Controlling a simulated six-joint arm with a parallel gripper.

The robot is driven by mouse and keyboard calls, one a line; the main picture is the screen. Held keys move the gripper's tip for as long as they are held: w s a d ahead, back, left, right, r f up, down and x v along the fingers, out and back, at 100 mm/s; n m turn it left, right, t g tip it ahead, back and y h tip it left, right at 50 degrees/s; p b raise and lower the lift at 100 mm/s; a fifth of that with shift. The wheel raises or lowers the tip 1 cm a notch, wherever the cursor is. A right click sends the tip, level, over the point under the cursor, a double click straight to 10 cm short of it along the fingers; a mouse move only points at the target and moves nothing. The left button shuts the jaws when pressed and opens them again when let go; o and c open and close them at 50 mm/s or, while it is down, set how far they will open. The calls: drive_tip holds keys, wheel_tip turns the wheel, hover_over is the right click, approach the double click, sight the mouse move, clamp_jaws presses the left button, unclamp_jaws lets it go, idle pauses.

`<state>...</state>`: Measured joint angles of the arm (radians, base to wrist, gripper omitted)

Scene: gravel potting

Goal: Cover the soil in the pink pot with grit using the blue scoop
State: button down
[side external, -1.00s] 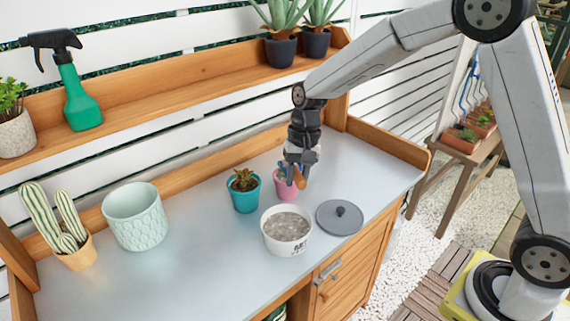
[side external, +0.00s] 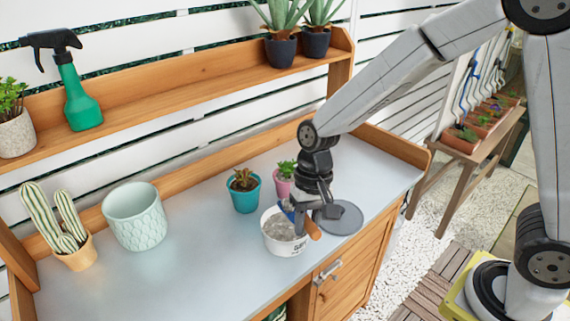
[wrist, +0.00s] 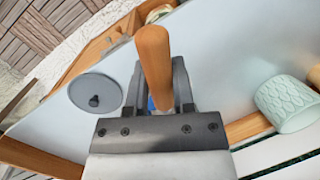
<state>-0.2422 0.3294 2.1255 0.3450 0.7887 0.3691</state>
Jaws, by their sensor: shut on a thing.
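My gripper (side external: 312,211) is shut on the wooden handle (side external: 314,230) of the blue scoop (side external: 288,212). The handle (wrist: 155,62) also shows between the fingers in the wrist view, with only a sliver of blue visible. The scoop's blue end is at the white tub of grit (side external: 287,247), over or in its right side; I cannot tell how deep. The grey grit (side external: 277,226) shows in the tub's open top. The pink pot (side external: 284,188) stands behind the tub and holds a small green plant. Its soil surface is hard to see from here.
A teal pot (side external: 244,198) with a succulent stands left of the pink pot. A grey lid (side external: 346,220) lies right of the tub. A pale green pot (side external: 135,222) and a cactus pot (side external: 76,258) stand at the left. The middle-left bench top is clear.

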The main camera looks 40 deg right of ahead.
drive_tip(key=shift+w+d+x, duration=0.1)
drive_tip(key=shift+d+x, duration=0.1)
drive_tip(key=shift+x, duration=0.75)
drive_tip(key=shift+w+d+x, duration=0.15)
drive_tip(key=shift+d+x, duration=0.05)
drive_tip(key=shift+x, duration=0.8)
drive_tip(key=shift+w, duration=0.2)
drive_tip(key=shift+w+d+r+g+y, duration=0.15)
drive_tip(key=shift+w+r+g+y, duration=0.15)
drive_tip(key=shift+r+g, duration=0.3)
drive_tip(key=shift+r, duration=0.1)
drive_tip(key=shift+w+d+r+g+y, duration=0.15)
drive_tip(key=shift+w+r+g+y, duration=0.15)
drive_tip(key=shift+r+g, duration=0.2)
drive_tip(key=shift+w+d+r+g+y, duration=0.1)
drive_tip(key=shift+w+r+g+y, duration=0.15)
drive_tip(key=shift+r+g, duration=0.3)
drive_tip(key=shift+w+d+r+g, duration=0.15)
drive_tip(key=shift+w+g, duration=0.15)
drive_tip(key=shift+g, duration=0.15)
drive_tip(key=shift+w+d+r+m+g+y, duration=0.2)
drive_tip(key=shift+w+r+m+g+y, duration=0.15)
drive_tip(key=shift+w+r+g, duration=0.25)
drive_tip(key=shift+w+r+g, duration=0.15)
drive_tip(key=shift+w+g, duration=0.05)
drive_tip(key=shift+g, duration=0.1)
